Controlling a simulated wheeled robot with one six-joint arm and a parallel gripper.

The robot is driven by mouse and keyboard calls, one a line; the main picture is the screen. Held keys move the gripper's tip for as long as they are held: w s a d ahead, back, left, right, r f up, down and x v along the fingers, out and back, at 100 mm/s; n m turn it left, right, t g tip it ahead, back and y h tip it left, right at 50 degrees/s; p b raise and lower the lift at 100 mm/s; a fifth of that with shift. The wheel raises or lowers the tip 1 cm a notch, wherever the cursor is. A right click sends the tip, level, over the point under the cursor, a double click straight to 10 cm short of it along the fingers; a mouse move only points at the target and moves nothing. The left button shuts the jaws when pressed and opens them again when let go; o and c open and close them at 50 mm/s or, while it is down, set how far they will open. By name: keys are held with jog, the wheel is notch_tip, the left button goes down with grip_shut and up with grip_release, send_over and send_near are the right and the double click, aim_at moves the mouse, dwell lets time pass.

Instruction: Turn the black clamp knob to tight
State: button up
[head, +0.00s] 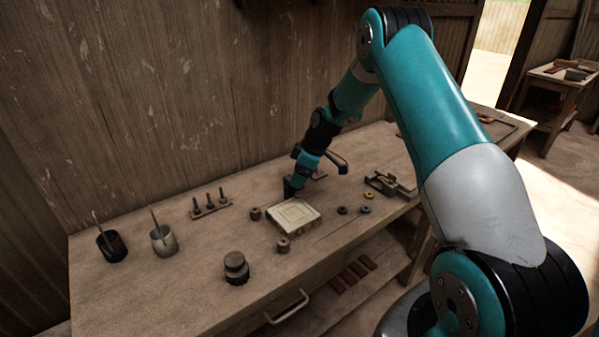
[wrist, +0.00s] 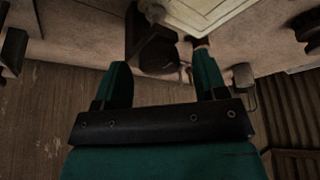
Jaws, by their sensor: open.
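My gripper (wrist: 160,60) is open, its two teal fingers apart in the wrist view. A dark rounded piece (wrist: 158,52), which may be the black clamp knob, shows between and just beyond the fingertips. I cannot tell whether they touch it or where it is set. In the head view my gripper (head: 298,182) is low over the bench, just behind the cream square tile form (head: 293,216), and hides what lies behind it. The form's edge also shows at the top of the wrist view (wrist: 205,14).
Small brown cylinders (head: 283,245) stand beside the form. A dark stacked weight (head: 236,268), a black cup (head: 111,246), a grey cup (head: 163,240) and a peg rack (head: 211,208) stand left. A metal fixture (head: 388,186) is at right. The front-left bench (head: 130,300) is clear.

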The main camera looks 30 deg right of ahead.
jog(key=shift+f, duration=0.25)
jog(key=c, duration=0.9)
